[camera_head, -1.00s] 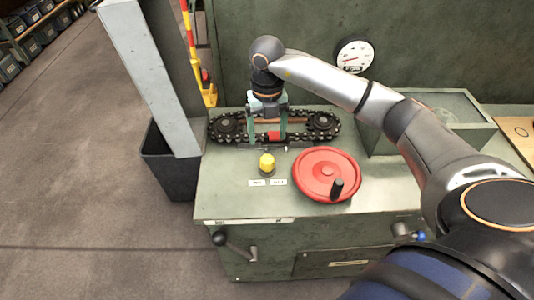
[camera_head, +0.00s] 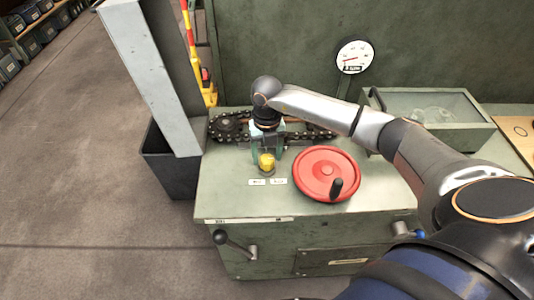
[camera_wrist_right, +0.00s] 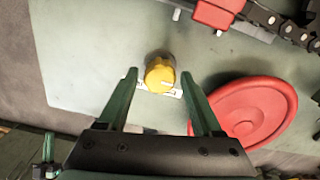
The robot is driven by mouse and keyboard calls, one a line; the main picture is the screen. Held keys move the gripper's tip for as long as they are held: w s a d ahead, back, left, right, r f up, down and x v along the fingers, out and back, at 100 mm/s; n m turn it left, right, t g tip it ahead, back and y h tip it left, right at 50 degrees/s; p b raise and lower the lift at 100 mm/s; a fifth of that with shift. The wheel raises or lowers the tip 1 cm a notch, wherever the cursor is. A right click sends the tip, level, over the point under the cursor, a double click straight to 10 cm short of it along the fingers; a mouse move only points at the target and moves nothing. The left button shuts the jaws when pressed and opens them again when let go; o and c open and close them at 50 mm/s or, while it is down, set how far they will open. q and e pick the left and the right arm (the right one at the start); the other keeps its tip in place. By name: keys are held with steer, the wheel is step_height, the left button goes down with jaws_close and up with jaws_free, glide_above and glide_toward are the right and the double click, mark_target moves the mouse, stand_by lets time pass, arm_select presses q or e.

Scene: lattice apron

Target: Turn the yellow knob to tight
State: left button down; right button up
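The yellow knob (camera_head: 267,163) stands on the green bench top (camera_head: 225,195), just above two small white labels (camera_head: 268,182). The lettering on the labels is too small to read. My right gripper (camera_head: 268,155) is right behind the knob in the head view. In the right wrist view the knob (camera_wrist_right: 159,75) lies between and a little beyond the two green fingertips (camera_wrist_right: 158,72), which are spread apart and clear of it.
A red handwheel (camera_head: 327,174) with a black handle is close to the right of the knob. A chain (camera_head: 228,127) on sprockets runs behind it. A glass-topped box (camera_head: 430,110) stands right, a gauge (camera_head: 355,57) behind. A grey post (camera_head: 150,75) rises at left.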

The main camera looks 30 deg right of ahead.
jaws_close()
stand_by(0.3)
